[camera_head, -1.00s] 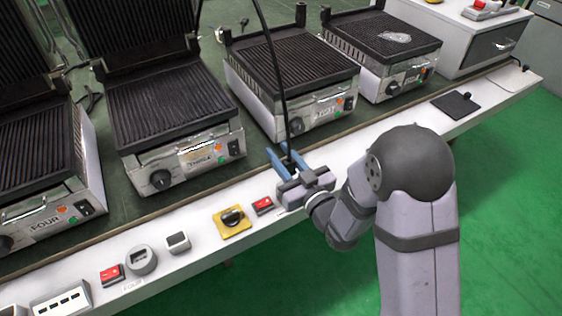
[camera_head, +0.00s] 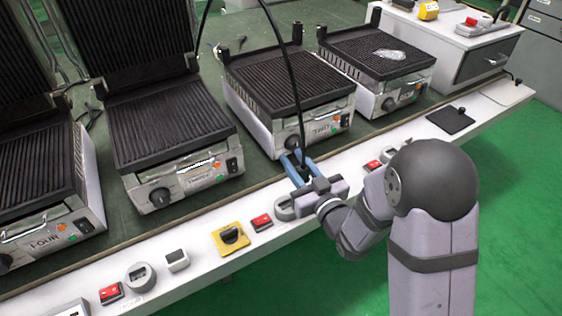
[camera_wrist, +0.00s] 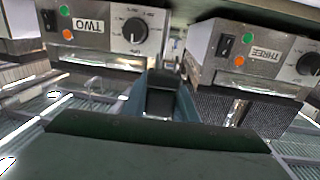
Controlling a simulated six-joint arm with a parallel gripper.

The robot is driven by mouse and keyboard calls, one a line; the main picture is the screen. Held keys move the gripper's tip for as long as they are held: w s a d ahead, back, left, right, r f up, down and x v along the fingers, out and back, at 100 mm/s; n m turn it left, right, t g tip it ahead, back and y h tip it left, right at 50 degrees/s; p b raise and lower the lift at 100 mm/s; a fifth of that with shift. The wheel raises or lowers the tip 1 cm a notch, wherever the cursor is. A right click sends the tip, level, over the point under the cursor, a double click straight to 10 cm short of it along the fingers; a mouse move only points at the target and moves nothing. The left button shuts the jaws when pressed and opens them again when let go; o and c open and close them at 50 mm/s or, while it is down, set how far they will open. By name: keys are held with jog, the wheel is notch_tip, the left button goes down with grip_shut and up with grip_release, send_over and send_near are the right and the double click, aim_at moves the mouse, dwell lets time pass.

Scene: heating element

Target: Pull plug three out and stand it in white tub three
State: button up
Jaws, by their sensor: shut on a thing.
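My gripper (camera_head: 299,164) is shut on a black plug (camera_head: 301,168) with a black cable rising from it, above the front strip beside the grill marked TWO. The plug's dark body shows between the fingers in the wrist view (camera_wrist: 160,101). Its lower end is hidden, and I cannot read a number on it. A small white square tub (camera_head: 177,260) with a dark opening sits on the white strip; its number cannot be read. The grill marked THREE (camera_head: 190,177) stands left of my gripper. It also shows at right in the wrist view (camera_wrist: 250,62).
The white strip (camera_head: 330,165) carries a yellow switch plate (camera_head: 231,238), red switches (camera_head: 262,222) and round grey sockets (camera_head: 285,208), one partly behind my gripper. Several ribbed grills stand along the table. A black pad (camera_head: 450,120) lies at right.

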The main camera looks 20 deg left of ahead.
jog(key=shift+n+g+y, duration=0.4)
jog(key=shift+n+y, duration=0.1)
jog(key=shift+y, duration=0.2)
jog(key=w+d, duration=0.1)
jog(key=w+d+p, duration=0.1)
jog(key=w, duration=0.1)
jog(key=w+d, duration=0.1)
jog(key=shift+w+r, duration=0.15)
jog(key=shift+r, duration=0.25)
jog(key=shift+f, duration=0.15)
jog(key=shift+f+b, duration=2.4)
jog(key=shift+f, duration=0.35)
jog(key=shift+f+b, duration=2.15)
jog(key=shift+f, duration=0.2)
jog(key=o, duration=1.1)
